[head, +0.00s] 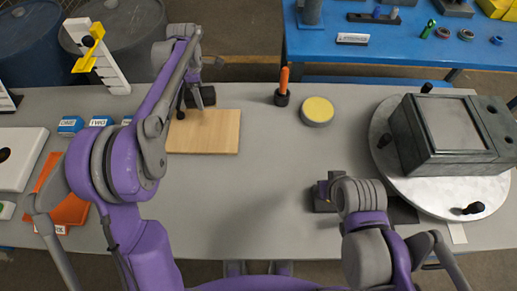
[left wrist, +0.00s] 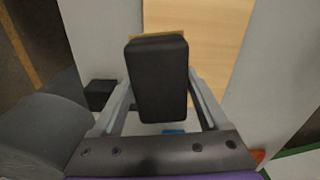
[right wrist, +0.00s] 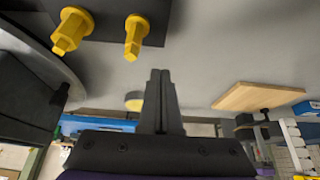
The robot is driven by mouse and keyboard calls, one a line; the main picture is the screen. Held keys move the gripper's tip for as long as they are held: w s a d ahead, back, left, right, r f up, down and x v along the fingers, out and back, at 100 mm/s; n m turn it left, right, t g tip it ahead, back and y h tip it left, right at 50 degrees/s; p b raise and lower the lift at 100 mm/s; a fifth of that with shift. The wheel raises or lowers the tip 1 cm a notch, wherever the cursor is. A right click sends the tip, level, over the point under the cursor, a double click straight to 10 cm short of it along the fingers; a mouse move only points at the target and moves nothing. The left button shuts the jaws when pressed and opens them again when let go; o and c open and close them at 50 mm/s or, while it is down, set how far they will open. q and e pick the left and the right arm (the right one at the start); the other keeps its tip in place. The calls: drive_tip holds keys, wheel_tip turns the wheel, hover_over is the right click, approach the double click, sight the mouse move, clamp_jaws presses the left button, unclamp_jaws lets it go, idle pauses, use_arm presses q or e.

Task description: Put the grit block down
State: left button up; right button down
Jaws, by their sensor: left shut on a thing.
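The grit block (left wrist: 157,85) is a dark block with a thin tan edge. My left gripper (left wrist: 160,110) is shut on it, with one finger on each side. In the head view the dark block (head: 201,97) is at the far edge of the wooden board (head: 204,145), below my left gripper (head: 200,88). The board also shows behind the block in the left wrist view (left wrist: 215,45). I cannot tell whether the block touches the board or the table. My right gripper (right wrist: 160,95) is shut with its fingertips together and nothing between them.
A holder with an orange-handled tool (head: 283,88) and a round yellow-topped disc (head: 317,111) stand right of the board. A dark machine (head: 447,135) sits on a round plate (head: 400,185) at right. Yellow pegs (right wrist: 70,30) show near my right gripper. The table's middle is clear.

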use_arm(q)
drive_tip(key=s+d+b, duration=0.1)
drive_tip(key=s+d, duration=0.3)
drive_tip(key=d, duration=0.3)
drive_tip(key=s+d, duration=0.4)
drive_tip(key=d, duration=0.4)
use_arm(e)
drive_tip(key=shift+s+f, duration=0.2)
drive_tip(key=shift+f, duration=0.45)
drive_tip(key=shift+s+f+b, duration=0.2)
drive_tip(key=shift+f+b, duration=0.25)
drive_tip(key=shift+f, duration=0.1)
use_arm(q)
drive_tip(key=m, duration=0.1)
hover_over(280, 171)
wheel_tip(280, 171, down, 5)
drive_tip(key=shift+r, duration=0.1)
use_arm(e)
drive_tip(key=shift+f, duration=0.25)
use_arm(q)
drive_tip(key=shift+f+b, duration=0.3)
drive_tip(key=shift+f, duration=2.1)
use_arm(e)
drive_tip(key=shift+f, duration=0.15)
drive_tip(key=shift+s, duration=0.1)
use_arm(q)
drive_tip(key=shift+f, duration=0.1)
use_arm(e)
drive_tip(key=shift+f, duration=0.1)
